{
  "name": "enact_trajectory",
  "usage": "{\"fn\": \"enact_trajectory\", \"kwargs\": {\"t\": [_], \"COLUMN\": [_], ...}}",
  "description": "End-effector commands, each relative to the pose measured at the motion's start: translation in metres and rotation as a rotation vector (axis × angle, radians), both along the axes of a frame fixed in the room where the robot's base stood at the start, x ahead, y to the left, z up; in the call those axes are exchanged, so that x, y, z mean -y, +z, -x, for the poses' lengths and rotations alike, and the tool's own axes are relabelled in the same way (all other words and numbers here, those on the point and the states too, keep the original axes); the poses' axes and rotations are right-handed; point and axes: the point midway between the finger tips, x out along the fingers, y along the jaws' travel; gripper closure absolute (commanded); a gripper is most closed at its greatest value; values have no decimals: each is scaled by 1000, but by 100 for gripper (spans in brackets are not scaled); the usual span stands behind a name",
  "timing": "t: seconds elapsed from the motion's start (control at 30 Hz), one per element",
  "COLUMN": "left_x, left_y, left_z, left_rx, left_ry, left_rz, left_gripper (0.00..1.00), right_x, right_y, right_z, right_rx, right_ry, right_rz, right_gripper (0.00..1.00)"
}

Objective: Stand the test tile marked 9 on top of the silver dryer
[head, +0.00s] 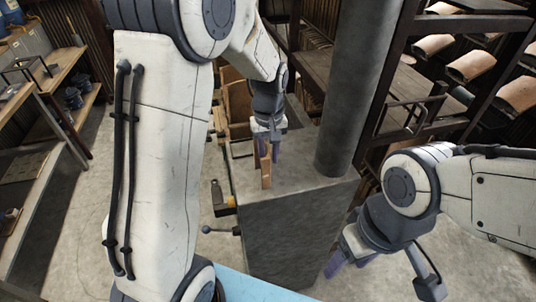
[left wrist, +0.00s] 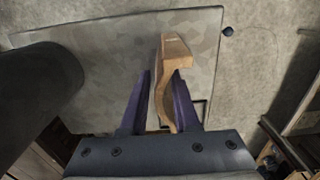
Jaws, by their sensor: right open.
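The silver dryer (head: 290,225) is a grey metal box with a flat top, in the middle of the head view; its top also fills much of the left wrist view (left wrist: 110,45). A thin orange-brown tile (head: 266,172) is upright over the dryer top. It also shows in the left wrist view (left wrist: 176,48); I see no number on it. My left gripper (head: 264,150) is shut on the tile, with a purple finger on each side of it (left wrist: 162,105). I cannot tell whether the tile's lower end touches the dryer. My right gripper (head: 349,262) is open and empty, right of the dryer.
A thick dark pipe (head: 357,85) rises from the dryer's right back, close to my left gripper. Racks with curved tiles (head: 470,65) stand at the right. Shelves (head: 60,70) line the left wall. A light blue surface (head: 255,289) lies at the bottom edge.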

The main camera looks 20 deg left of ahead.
Motion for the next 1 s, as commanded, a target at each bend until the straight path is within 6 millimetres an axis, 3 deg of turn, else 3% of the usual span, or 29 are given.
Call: {"fn": "enact_trajectory", "kwargs": {"t": [0.43,0.8,1.0], "left_x": [0,0,0], "left_y": [7,75,100], "left_z": [-1,-1,-1], "left_rx": [2,6,3], "left_ry": [0,0,0], "left_rz": [0,1,1], "left_gripper": [53,53,53], "right_x": [0,0,0], "right_y": [-2,-14,-16], "right_z": [0,0,0], "right_rx": [0,0,0], "right_ry": [0,1,1], "right_rz": [0,0,0], "right_gripper": [38,38,38]}}
